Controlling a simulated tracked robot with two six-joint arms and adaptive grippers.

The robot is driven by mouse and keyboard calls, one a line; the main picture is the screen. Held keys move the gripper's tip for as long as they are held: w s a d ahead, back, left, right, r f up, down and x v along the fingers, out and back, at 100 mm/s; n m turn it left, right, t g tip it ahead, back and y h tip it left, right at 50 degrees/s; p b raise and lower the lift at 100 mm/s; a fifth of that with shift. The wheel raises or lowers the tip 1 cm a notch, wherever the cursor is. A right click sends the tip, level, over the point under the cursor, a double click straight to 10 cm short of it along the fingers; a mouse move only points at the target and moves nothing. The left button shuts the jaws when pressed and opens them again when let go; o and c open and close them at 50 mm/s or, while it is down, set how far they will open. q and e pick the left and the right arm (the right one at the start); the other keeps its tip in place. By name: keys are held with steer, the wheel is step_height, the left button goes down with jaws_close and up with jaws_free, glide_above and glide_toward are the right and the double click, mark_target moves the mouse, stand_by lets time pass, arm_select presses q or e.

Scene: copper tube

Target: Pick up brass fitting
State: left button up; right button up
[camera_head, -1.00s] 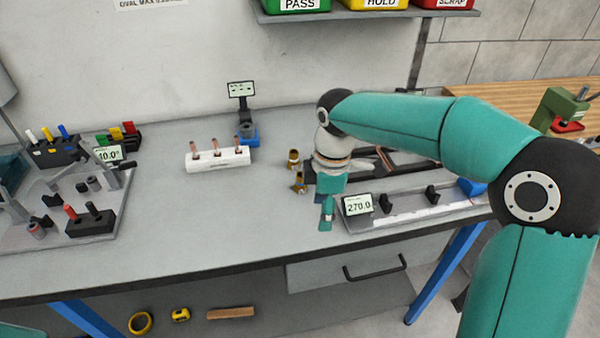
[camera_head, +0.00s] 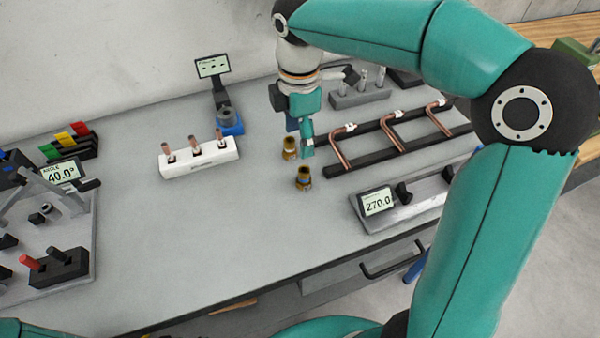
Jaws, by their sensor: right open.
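Two brass fittings stand upright on the grey bench near the middle of the head view. One brass fitting (camera_head: 289,150) is farther back, and the other brass fitting (camera_head: 303,178) is nearer and slightly to the right. My right gripper (camera_head: 300,138) points down just above and beside the farther fitting, with its fingers open. One finger overlaps the right side of that fitting in the picture, so I cannot tell whether they touch. The nearer fitting is clear of the fingers. My left gripper is out of view.
A white block (camera_head: 200,158) with copper pieces stands to the left. A black rack (camera_head: 362,161) with bent copper tubes is close on the right. A measuring fixture (camera_head: 410,205) reading 270.0 lies at the front right. The bench between block and fittings is clear.

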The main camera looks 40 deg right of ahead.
mark_target(302, 177)
steer(key=f, duration=0.9)
steer(key=shift+s+d, duration=0.3)
steer(key=shift+d, duration=0.05)
steer(key=f, duration=0.5)
steer(key=shift+w+p, duration=0.2)
steer(key=shift+p, duration=0.15)
jaws_close()
